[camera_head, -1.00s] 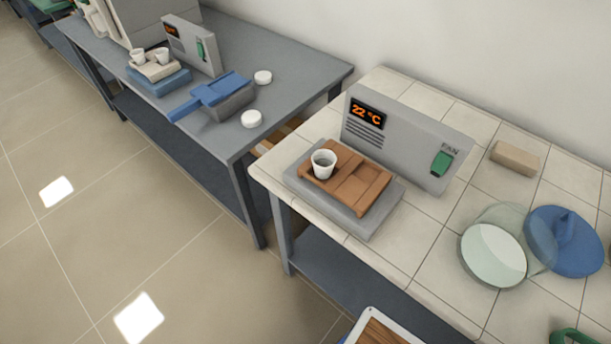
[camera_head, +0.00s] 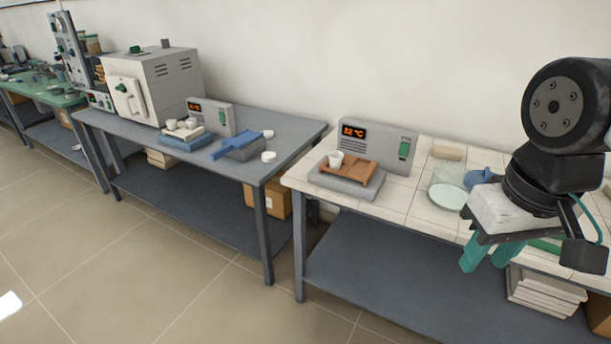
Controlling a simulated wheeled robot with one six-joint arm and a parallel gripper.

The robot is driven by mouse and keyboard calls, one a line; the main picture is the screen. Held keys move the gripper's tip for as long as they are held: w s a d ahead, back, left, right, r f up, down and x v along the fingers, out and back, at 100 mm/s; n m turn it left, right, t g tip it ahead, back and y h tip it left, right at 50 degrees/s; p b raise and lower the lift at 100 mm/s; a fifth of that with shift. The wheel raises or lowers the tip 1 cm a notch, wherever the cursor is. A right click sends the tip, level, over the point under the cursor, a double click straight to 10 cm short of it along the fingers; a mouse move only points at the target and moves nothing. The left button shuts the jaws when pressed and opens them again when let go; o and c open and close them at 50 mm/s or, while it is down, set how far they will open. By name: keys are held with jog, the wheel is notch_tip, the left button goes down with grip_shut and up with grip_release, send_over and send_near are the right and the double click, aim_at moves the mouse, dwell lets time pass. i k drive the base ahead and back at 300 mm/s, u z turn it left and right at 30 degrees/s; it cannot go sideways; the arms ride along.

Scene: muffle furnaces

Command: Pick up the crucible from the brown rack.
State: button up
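A small white crucible (camera_head: 336,160) stands upright on the left part of the brown rack (camera_head: 361,174). The rack lies on a grey plate (camera_head: 330,182) in front of a grey fan unit (camera_head: 378,144) with an orange temperature display, on the white-tiled table. My gripper (camera_head: 486,259) is at the right, in front of the tiled table's edge, well to the right of the crucible and apart from it. Its two green fingers point down, spread, with nothing between them.
A glass dish (camera_head: 447,197), a blue lidded item (camera_head: 478,178) and a beige block (camera_head: 447,153) sit right of the rack. The grey table (camera_head: 290,133) to the left holds a furnace (camera_head: 155,85), another fan unit (camera_head: 212,117) and more white crucibles (camera_head: 191,123). Floor is clear in front.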

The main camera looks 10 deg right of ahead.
aim_at(336, 161)
jog(key=u, duration=0.45)
jog(key=i, duration=1.35)
jog(key=z, duration=0.6)
jog(key=k, duration=1.25)
jog(key=z, duration=0.75)
jog(key=i, duration=0.7)
jog(key=z, duration=0.1)
